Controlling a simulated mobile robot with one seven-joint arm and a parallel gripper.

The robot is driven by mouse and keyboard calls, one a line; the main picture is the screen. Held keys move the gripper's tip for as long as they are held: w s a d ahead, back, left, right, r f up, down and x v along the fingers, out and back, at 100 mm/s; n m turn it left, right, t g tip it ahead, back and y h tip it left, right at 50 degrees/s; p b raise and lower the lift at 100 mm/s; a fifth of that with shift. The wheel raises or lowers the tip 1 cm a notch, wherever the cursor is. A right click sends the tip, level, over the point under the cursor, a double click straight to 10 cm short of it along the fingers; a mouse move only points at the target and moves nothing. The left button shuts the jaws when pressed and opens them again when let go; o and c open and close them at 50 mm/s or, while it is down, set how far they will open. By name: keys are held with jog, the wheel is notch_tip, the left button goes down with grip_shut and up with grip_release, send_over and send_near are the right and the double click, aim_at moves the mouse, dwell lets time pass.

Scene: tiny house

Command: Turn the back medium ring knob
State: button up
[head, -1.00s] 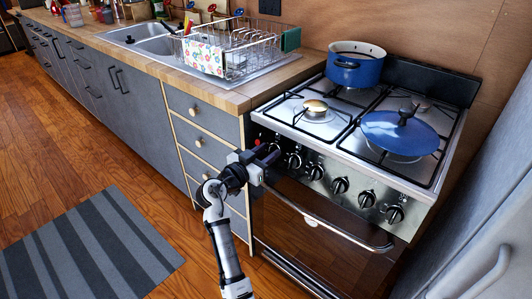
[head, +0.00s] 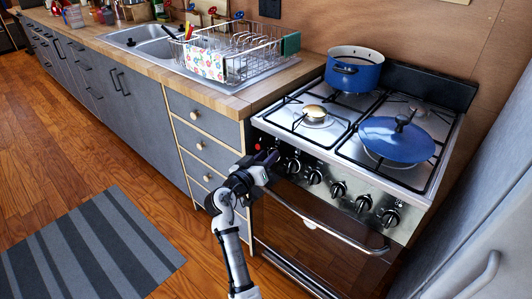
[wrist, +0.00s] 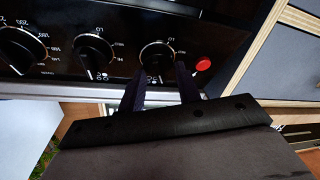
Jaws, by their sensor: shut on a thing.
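A row of knobs lines the stove's front panel (head: 330,190). My gripper (head: 270,157) is at the left end of this row. In the wrist view, my gripper's two dark fingers (wrist: 159,88) are on either side of the knob (wrist: 157,57) beside the red button (wrist: 203,63), and are shut on it. In the head view my gripper mostly hides this knob. Two more knobs show to its left in the wrist view, the nearer one (wrist: 94,50) clear of the fingers. I cannot read which burner each knob serves.
A blue pot (head: 355,70) stands on the back left burner, and a blue lidded pan (head: 397,138) on the right side. The oven handle (head: 320,222) runs below the knobs. Drawers (head: 208,150) stand left of the stove. A striped rug (head: 95,245) lies on open floor.

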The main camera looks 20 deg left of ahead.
jog(key=n+y+p, duration=0.1)
jog(key=n+p, duration=0.2)
jog(key=n+g+y+p, duration=0.1)
jog(key=n+p, duration=0.3)
jog(key=shift+r, duration=0.2)
jog(key=n+p, duration=0.1)
jog(key=n+y+p, duration=0.1)
jog(key=n+p, duration=0.1)
jog(key=shift+f+g, duration=0.2)
jog(key=shift+g, duration=0.1)
jog(key=shift+f+p, duration=0.15)
jog(key=shift+p, duration=0.25)
jog(key=o, duration=0.9)
jog(key=shift+o, duration=0.2)
jog(key=shift+s, duration=0.1)
jog(key=s+r+b, duration=0.3)
jog(key=s, duration=1)
jog(key=shift+s+a, duration=0.2)
jog(key=shift+a, duration=0.15)
